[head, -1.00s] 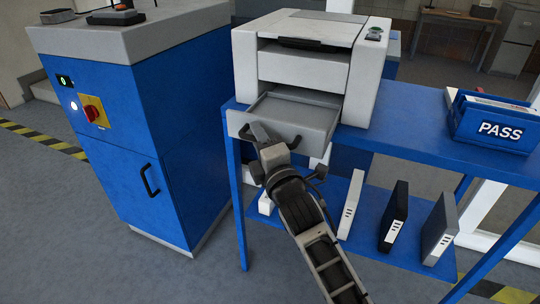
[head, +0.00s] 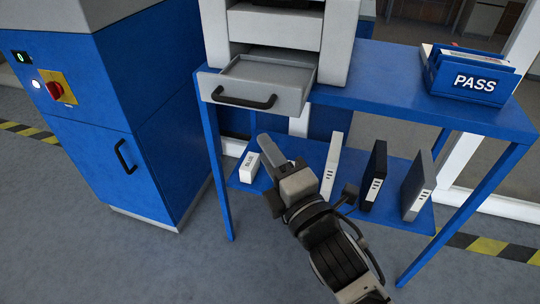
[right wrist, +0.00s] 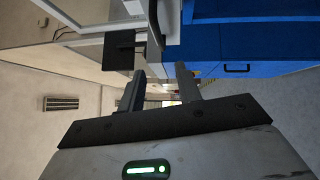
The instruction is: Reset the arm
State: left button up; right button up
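My right arm comes in from the bottom of the head view. Its gripper (head: 270,150) is below and in front of the printer's grey drawer (head: 262,72), apart from the black drawer handle (head: 243,101). In the right wrist view the two fingers of this gripper (right wrist: 160,82) stand apart with nothing held between them. The drawer is pulled out from the grey and white printer (head: 292,25). My left gripper is in neither view.
Binders (head: 374,175) and a small white box (head: 250,166) are on the lower shelf. A blue cabinet (head: 105,140) stands at left. The floor in front is clear.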

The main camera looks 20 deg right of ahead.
dwell(0.3)
jog(key=s+d+f+m+g, duration=0.1)
jog(key=s+f+m+g, duration=0.3)
jog(key=f+m, duration=0.5)
jog(key=s+d+f+m+g, duration=0.2)
jog(key=s+f+m+g, duration=0.2)
jog(key=s+f+m, duration=0.4)
notch_tip(320, 180, down, 7)
jog(key=shift+f+m+g+h, duration=0.15)
jog(key=shift+m+g+h, duration=0.15)
jog(key=shift+m, duration=0.8)
